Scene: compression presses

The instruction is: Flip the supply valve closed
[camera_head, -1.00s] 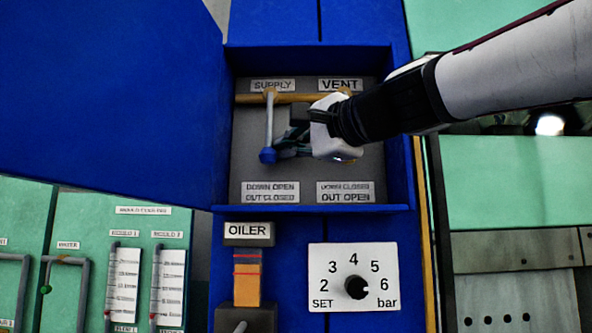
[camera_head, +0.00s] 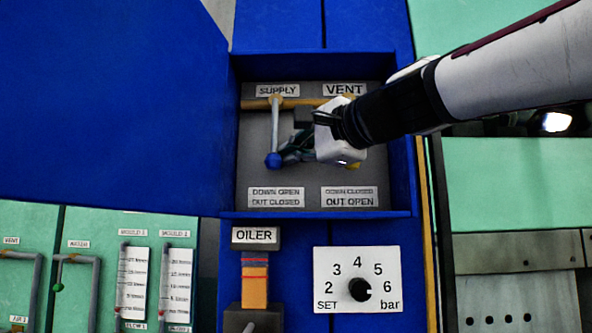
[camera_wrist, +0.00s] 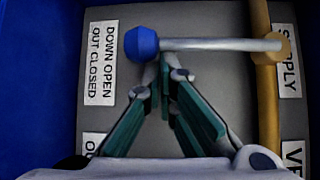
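The supply valve is a grey lever (camera_head: 275,128) with a blue ball knob (camera_head: 273,160). It hangs down from a brass pipe (camera_head: 290,103) under the SUPPLY label (camera_head: 277,90); the label below reads down open, out closed. My gripper (camera_head: 287,156) is beside the lever's lower end, just right of the knob. In the wrist view the lever (camera_wrist: 215,45) lies across the picture with its knob (camera_wrist: 142,44) at left. My teal fingers (camera_wrist: 168,72) converge with their tips together at the lever near the knob; contact cannot be told. Nothing shows between them.
A blue box (camera_head: 232,150) surrounds the valves, its side walls close by. The VENT label (camera_head: 344,90) is at right; its valve is mostly hidden behind my gripper. Below are the oiler (camera_head: 255,280) and pressure dial (camera_head: 358,288). A large blue panel (camera_head: 110,90) stands at left.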

